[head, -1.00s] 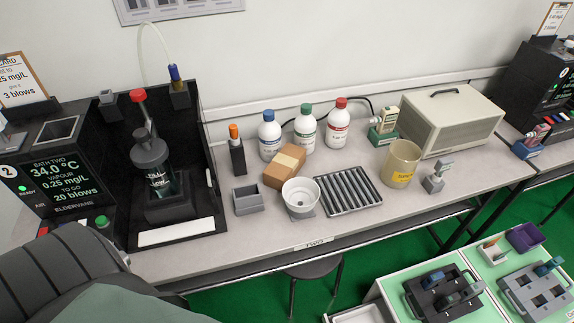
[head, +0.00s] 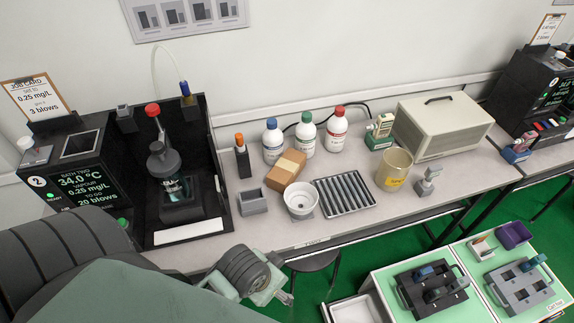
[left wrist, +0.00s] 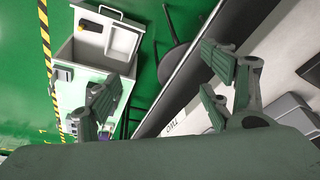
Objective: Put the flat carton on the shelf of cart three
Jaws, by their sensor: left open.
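A brown carton (head: 285,168) with a paler tape band lies on the bench behind the white bowl; I cannot tell if it is the flat carton. My left gripper (head: 276,283) is open and empty in front of the bench edge, below and apart from the carton. In the left wrist view its spread fingers (left wrist: 158,90) have nothing between them. A pale-green-topped cart (head: 378,272) stands at the lower right; I cannot read its number. It also shows in the left wrist view (left wrist: 88,52). Its shelf is not clearly visible. My right gripper is not in view.
On the bench, a white bowl (head: 301,199), grey box (head: 252,201), ribbed tray (head: 344,195), beaker (head: 394,169) and several bottles surround the carton. A black bath station (head: 84,182) stands left. A stool (head: 314,262) is below the bench edge.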

